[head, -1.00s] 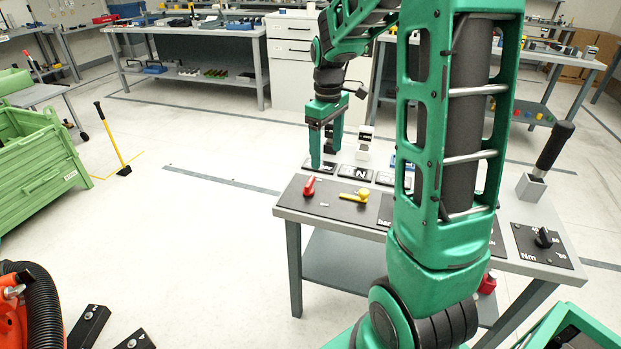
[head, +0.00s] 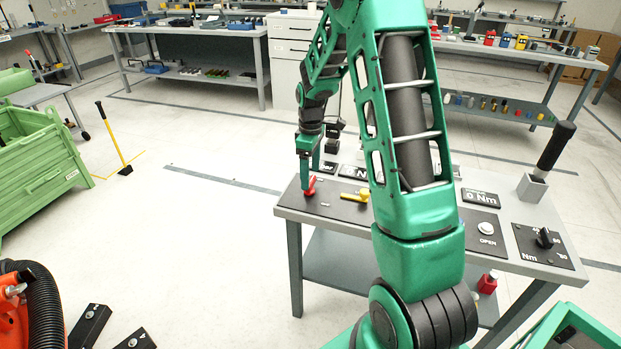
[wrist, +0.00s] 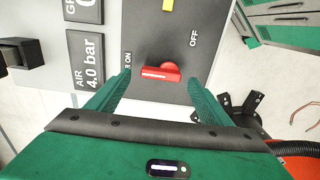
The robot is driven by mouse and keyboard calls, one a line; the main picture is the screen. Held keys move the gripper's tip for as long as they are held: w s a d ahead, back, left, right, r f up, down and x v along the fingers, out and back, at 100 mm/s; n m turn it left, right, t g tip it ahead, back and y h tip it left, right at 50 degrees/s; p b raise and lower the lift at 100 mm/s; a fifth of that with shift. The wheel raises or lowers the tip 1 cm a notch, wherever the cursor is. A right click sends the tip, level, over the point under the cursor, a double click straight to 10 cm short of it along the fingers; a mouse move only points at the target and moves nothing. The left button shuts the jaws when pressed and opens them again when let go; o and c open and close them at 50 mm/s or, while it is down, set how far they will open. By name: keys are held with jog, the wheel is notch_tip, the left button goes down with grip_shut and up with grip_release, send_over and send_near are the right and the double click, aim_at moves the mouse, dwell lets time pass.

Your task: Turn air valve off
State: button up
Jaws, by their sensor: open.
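The red valve handle (head: 311,187) sits on a dark panel (head: 333,206) at the left end of the bench. My gripper (head: 309,172) is at the handle, pointing down. In the wrist view my gripper (wrist: 159,78) is open, with one finger on each side of the handle and a visible gap to each. Whether a finger touches the handle in the head view I cannot tell.
A yellow handle (head: 356,195) sits on the same panel, close to the red one. Displays stand behind; one (wrist: 87,65) reads AIR 4.0 bar. A black-handled tool (head: 555,147) stands upright at the bench's right.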

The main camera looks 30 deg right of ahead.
jog(key=shift+f, duration=1.25)
jog(key=shift+c, duration=0.5)
